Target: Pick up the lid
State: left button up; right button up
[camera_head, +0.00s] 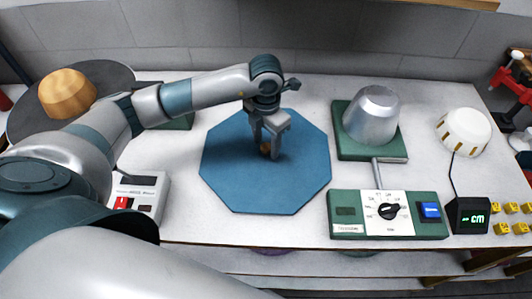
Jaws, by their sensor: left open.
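A flat blue octagonal piece (228,178) lies in the middle of the white table; it looks like the lid. A small brown knob (265,149) shows near its centre. My left gripper (265,152) reaches in from the left and points down over the blue piece. Its fingers are open, with the knob between or right beside them; I cannot tell whether they touch it. The gripper hides part of the knob. My right gripper is not in view.
A silver metal form (371,115) stands on a green base at the right, behind a control panel (388,213) with a dial. A white round object (463,131) and a small display (467,215) are farther right. A wooden form (68,93) sits at the far left.

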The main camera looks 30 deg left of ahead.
aim_at(266, 146)
pick_arm(q)
grip_shut()
jog(key=shift+r, duration=0.15)
jog(key=shift+r+b, duration=0.4)
jog(key=shift+r, duration=0.2)
notch_tip(266, 146, up, 9)
jog(key=b, duration=0.2)
jog(key=shift+f+b, duration=0.2)
jog(key=shift+b, duration=0.15)
jog(key=shift+s+f, duration=0.1)
